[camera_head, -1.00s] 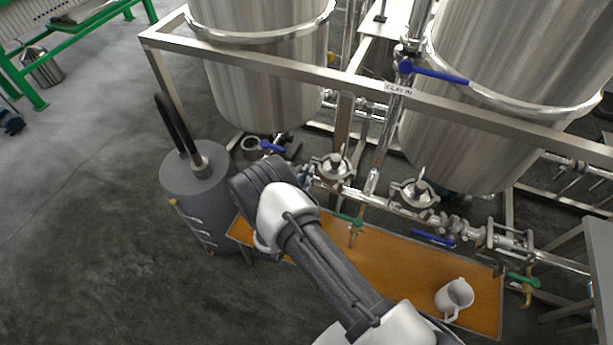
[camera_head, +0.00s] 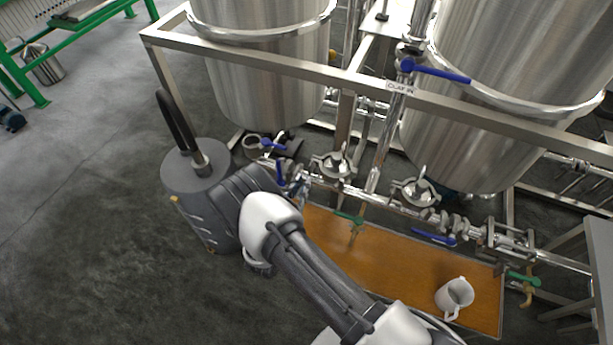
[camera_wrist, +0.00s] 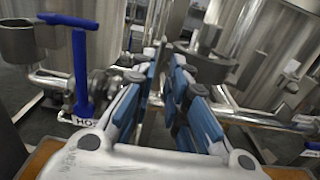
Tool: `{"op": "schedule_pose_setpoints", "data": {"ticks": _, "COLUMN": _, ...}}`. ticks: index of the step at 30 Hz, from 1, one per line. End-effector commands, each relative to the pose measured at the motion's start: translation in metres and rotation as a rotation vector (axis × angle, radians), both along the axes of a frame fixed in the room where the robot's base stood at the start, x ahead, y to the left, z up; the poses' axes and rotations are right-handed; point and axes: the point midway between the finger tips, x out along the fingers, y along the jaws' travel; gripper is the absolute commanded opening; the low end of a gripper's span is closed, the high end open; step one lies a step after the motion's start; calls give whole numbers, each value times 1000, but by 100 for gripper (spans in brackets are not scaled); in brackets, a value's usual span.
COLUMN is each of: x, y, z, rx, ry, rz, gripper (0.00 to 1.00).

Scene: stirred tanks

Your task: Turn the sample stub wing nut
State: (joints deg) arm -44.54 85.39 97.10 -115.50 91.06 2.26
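Two steel clamps with upright wing nuts sit on the pipe run in the head view, a left wing nut (camera_head: 343,151) and a right wing nut (camera_head: 421,174). I cannot tell for sure which belongs to the sample stub. My gripper (camera_head: 299,186) is at the left end of the pipe run, left of and below the left clamp, partly hidden by my wrist. In the wrist view my gripper (camera_wrist: 163,88) is open, with blue pads apart and nothing clearly held between them. A steel clamp-like fitting (camera_wrist: 207,66) stands beyond the right finger.
A blue valve handle (camera_wrist: 81,75) with a label is close left of the fingers. Steel tanks (camera_head: 265,85) and a frame rail (camera_head: 270,61) stand behind. A grey canister (camera_head: 192,176) is beside my wrist. A white jug (camera_head: 454,296) stands on the orange tray (camera_head: 390,262).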

Motion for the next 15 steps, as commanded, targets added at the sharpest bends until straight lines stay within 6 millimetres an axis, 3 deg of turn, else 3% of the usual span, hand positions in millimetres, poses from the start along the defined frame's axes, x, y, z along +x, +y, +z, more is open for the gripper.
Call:
{"op": "schedule_pose_setpoints", "data": {"ticks": 7, "x": -48, "y": 18, "z": 0, "rx": -2, "ry": 2, "rz": 4, "gripper": 14}}
{"op": "schedule_pose_setpoints", "data": {"ticks": 15, "x": -68, "y": 24, "z": 0, "rx": -1, "ry": 1, "rz": 0, "gripper": 14}}
